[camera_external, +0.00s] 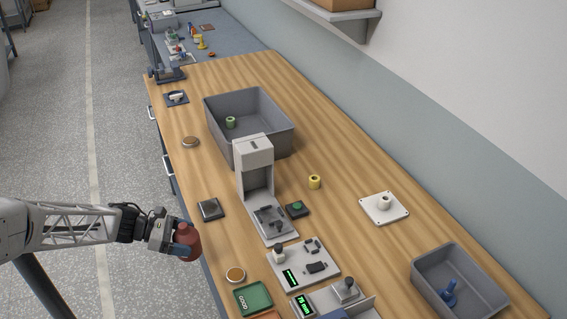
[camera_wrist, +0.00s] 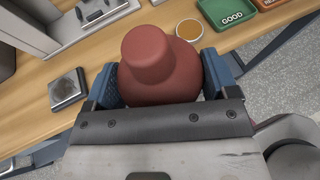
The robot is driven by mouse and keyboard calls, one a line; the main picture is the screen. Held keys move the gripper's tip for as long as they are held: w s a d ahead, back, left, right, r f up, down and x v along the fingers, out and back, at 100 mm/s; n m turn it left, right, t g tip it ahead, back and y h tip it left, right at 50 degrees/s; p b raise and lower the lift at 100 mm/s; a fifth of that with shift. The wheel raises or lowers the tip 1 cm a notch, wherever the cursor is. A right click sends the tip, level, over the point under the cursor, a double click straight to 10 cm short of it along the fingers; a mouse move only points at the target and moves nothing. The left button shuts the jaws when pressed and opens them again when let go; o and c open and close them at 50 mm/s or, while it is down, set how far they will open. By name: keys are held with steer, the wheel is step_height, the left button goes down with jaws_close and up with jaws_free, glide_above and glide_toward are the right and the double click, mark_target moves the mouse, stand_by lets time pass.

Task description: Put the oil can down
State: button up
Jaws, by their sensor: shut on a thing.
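The oil can is a reddish-brown rounded body with a narrower top (camera_external: 187,242). My gripper (camera_external: 184,247) is shut on the oil can, at the left front edge of the wooden workbench (camera_external: 345,165). In the wrist view the oil can (camera_wrist: 160,65) fills the space between the two blue finger pads. Its underside is hidden, and I cannot tell its height over the bench edge.
A dark square plate (camera_external: 211,209) lies on the bench behind the gripper. A round brown-topped dish (camera_external: 235,274) and a green GOOD tray (camera_external: 253,298) lie to the right. A grey press (camera_external: 256,175) and large grey bin (camera_external: 220,135) stand farther back. Bare wood surrounds the plate.

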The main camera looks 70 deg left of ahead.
steer(key=shift+s+d+f, duration=0.1)
steer(key=shift+s+f, duration=0.35)
steer(key=shift+s, duration=0.3)
steer(key=w+a, duration=0.3)
steer(key=w, duration=0.1)
steer(key=w+a+f, duration=0.1)
steer(key=w+a, duration=0.2)
steer(key=w, duration=0.2)
steer(key=w+a, duration=0.3)
steer(key=w, duration=0.1)
steer(key=shift+w+f, duration=0.2)
steer(key=shift+f, duration=0.05)
steer(key=shift+f, duration=1.75)
steer(key=shift+f, duration=0.15)
steer(key=o, duration=1)
